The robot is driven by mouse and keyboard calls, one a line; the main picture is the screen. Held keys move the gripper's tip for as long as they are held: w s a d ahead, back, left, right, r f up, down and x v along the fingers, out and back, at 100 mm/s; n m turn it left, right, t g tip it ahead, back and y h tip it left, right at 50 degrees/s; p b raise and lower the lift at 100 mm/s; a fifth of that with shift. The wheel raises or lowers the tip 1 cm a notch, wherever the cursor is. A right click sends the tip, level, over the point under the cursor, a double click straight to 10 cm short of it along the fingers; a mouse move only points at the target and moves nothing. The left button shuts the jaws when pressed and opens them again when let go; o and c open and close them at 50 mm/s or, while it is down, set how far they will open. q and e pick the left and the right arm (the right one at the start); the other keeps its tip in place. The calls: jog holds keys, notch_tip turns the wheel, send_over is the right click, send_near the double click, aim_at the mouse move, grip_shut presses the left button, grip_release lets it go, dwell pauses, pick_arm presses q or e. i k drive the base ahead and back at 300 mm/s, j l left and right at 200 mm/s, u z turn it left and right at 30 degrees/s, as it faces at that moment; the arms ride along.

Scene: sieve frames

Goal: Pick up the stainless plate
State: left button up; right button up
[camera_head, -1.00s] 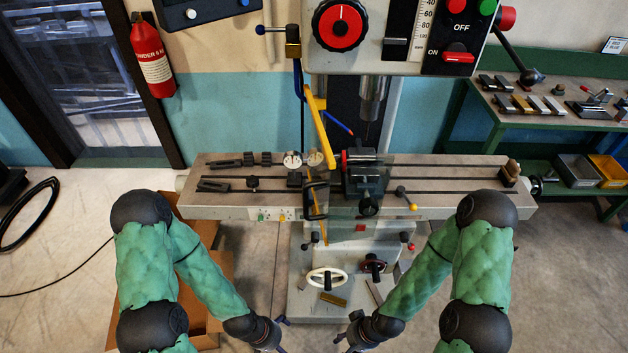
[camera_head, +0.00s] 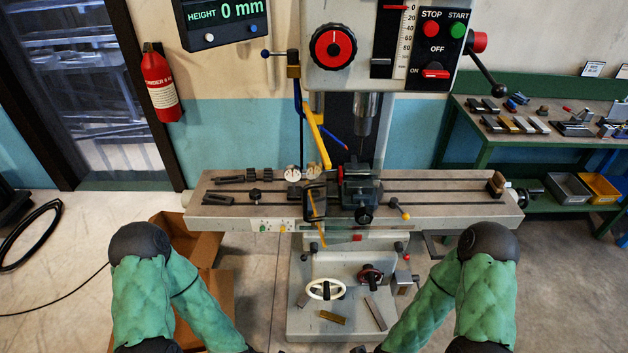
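Several small flat plates lie on the green bench at the right, some silver (camera_head: 540,125), one brass-coloured (camera_head: 507,124). On the foot of the milling machine lie a long grey plate (camera_head: 376,314), a small grey plate (camera_head: 303,299) and a brass-coloured plate (camera_head: 332,317). I cannot tell by look which grey or silver one is stainless. My two green arms reach down to the bottom edge of the view. Both grippers are below the picture, so their fingers are hidden.
The milling machine's table (camera_head: 430,211) spans the middle, with a vise (camera_head: 358,188) and clamps on it. The green bench (camera_head: 478,139) stands at the right with bins (camera_head: 568,189) below. A cardboard box (camera_head: 205,250) sits on the floor at the left. A red extinguisher (camera_head: 160,85) hangs on the wall.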

aim_at(522, 123)
jog(key=l+u, duration=0.2)
jog(key=l, duration=0.3)
jog(key=l+u, duration=0.2)
jog(key=l, duration=0.35)
jog(key=l+u, duration=0.25)
jog(key=l, duration=0.3)
jog(key=l+u, duration=0.2)
jog(key=l, duration=0.3)
jog(key=k+l+u, duration=0.2)
jog(key=l, duration=0.3)
jog(key=k+l+u, duration=0.2)
jog(key=l, duration=0.3)
jog(key=l+u, duration=0.1)
jog(key=l, duration=0.45)
jog(key=l+u, duration=0.1)
jog(key=l, duration=0.4)
jog(key=l+u, duration=0.1)
jog(key=l, duration=0.45)
jog(key=k+l+u, duration=0.1)
jog(key=l, duration=0.45)
jog(key=l+u, duration=0.1)
jog(key=l, duration=0.4)
jog(key=k+l+u, duration=0.1)
jog(key=l, duration=0.45)
jog(key=k+l+u, duration=0.1)
jog(key=l, duration=0.4)
